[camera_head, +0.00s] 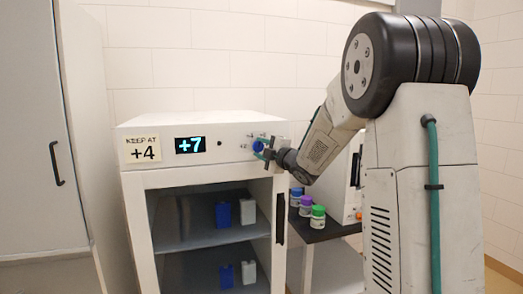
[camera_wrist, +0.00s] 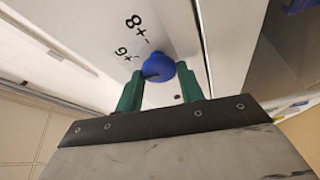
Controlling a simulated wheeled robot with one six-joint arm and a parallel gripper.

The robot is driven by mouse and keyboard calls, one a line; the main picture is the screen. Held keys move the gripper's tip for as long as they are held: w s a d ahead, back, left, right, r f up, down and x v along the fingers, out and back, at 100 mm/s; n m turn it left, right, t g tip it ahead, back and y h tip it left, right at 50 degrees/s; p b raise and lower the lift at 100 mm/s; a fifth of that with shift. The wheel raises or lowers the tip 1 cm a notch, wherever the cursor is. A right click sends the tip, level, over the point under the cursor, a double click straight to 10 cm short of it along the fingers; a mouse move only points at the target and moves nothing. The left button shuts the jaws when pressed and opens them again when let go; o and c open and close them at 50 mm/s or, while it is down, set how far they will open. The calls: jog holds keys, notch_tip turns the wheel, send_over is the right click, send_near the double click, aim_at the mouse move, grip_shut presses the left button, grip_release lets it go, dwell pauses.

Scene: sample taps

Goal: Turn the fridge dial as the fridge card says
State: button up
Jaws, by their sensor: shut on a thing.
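The fridge (camera_head: 218,133) is white with an open front showing shelves. The fridge card (camera_head: 143,149) on its top panel reads "KEEP AT +4". The display (camera_head: 190,145) beside it reads "+7" in cyan. The blue fridge dial (camera_head: 258,146) sits at the panel's right end, partly hidden by my gripper (camera_head: 268,151). In the wrist view my gripper's green fingers (camera_wrist: 160,92) are shut on the blue dial (camera_wrist: 160,66), one on each side. Marks "+6" and "+8" (camera_wrist: 138,25) show beside the dial; other marks are hidden or too small to read.
Blue and white containers (camera_head: 223,214) stand on the fridge shelves. A dark side table (camera_head: 330,229) to the right holds small jars with purple, green and blue lids (camera_head: 318,217). A grey cabinet (camera_head: 40,120) with a dark handle stands at left.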

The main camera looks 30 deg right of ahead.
jog(key=n, duration=0.2)
jog(key=n+g, duration=0.1)
jog(key=n, duration=0.1)
jog(key=shift+r+g, duration=0.15)
jog(key=shift+g, duration=0.15)
jog(key=shift+a+n+g+h, duration=0.1)
jog(key=shift+n+g+h, duration=0.45)
jog(key=shift+n, duration=1.15)
jog(key=o, duration=1)
jog(key=s, duration=0.2)
jog(key=s+r, duration=0.1)
jog(key=s, duration=0.4)
jog(key=shift+s+d+r, duration=0.25)
